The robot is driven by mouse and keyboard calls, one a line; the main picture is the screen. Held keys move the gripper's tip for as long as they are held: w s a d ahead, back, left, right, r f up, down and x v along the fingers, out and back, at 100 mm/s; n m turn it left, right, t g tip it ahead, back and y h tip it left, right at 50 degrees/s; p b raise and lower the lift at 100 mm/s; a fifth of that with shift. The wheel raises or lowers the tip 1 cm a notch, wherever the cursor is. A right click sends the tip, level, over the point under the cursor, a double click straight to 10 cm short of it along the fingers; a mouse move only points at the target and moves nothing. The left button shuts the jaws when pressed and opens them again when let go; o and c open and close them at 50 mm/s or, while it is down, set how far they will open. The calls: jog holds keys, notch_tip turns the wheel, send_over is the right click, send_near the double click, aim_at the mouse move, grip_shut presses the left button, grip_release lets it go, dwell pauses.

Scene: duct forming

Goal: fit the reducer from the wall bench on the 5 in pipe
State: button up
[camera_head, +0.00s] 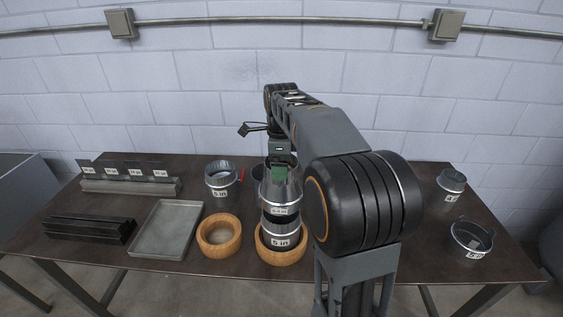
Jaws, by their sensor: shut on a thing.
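The reducer (280,197) is a shiny metal piece with a white label, upright, narrower at its top. My gripper (280,176), partly hidden by its own arm, is shut on the reducer's upper part. Right below it, the 5 in pipe (281,234) stands upright in a wooden ring (280,259) and bears a "5 in" label. The reducer is lined up roughly over the pipe. A dark band shows between them; I cannot tell whether they touch.
An empty wooden ring (219,236) and a grey tray (167,229) lie left. Another "5 in" metal piece (221,179) stands behind. Dark bars (89,229) and a labelled rack (130,185) are far left. Two metal pieces, one back (451,184) and one front (471,240), stand right.

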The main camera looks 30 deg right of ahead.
jog(key=shift+f+b, duration=2.55)
jog(key=shift+f, duration=1.15)
jog(key=shift+f+b, duration=0.35)
jog(key=shift+f, duration=0.25)
jog(key=o, duration=1.1)
jog(key=shift+o, duration=0.2)
notch_tip(320, 180, up, 14)
jog(key=shift+p, duration=0.45)
jog(key=shift+s+f, duration=0.1)
jog(key=shift+f, duration=0.05)
